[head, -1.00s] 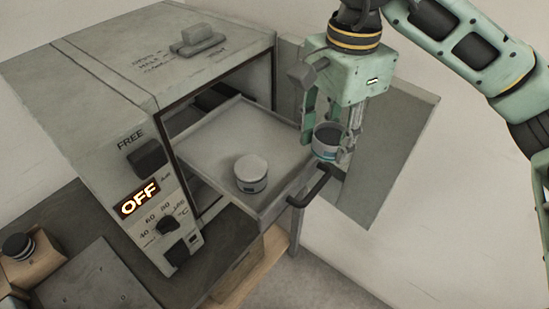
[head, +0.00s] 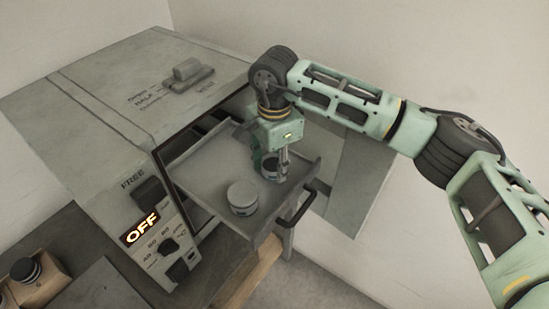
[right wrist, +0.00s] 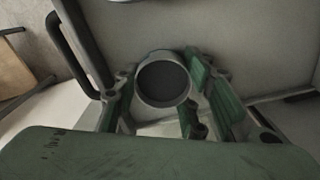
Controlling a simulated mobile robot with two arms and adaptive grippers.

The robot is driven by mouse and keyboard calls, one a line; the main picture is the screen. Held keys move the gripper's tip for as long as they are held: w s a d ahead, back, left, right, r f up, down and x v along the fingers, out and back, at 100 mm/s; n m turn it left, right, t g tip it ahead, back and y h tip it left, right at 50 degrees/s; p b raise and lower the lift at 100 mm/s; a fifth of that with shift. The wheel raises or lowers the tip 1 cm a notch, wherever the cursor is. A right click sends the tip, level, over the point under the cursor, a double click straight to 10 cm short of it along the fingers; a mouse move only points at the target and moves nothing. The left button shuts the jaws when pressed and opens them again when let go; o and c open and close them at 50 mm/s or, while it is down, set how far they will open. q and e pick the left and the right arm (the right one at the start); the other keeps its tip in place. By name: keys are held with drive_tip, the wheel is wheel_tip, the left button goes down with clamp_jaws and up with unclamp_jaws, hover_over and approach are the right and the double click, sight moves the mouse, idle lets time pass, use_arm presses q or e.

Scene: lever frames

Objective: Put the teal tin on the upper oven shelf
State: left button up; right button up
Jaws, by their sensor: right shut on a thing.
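My right gripper (head: 269,163) is shut on a small round tin (head: 270,172) with a dark top and a pale rim. In the head view it holds the tin over the right part of the pulled-out oven shelf (head: 205,165); I cannot tell whether the tin touches the shelf. In the right wrist view the tin (right wrist: 163,80) sits between the green fingers. The oven (head: 120,110) stands open on the left, its dark inside partly hidden. My left gripper is not in view.
A second round tin with a pale lid (head: 243,198) stands on the shelf near its front edge. A dark handle (head: 297,207) runs along the shelf front. A dark-topped object in a wooden holder (head: 30,278) is at lower left.

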drive_tip(key=shift+f, duration=0.25)
drive_tip(key=shift+f+b, duration=0.2)
drive_tip(key=shift+b, duration=0.1)
drive_tip(key=o, duration=1.2)
drive_tip(key=shift+r, duration=0.1)
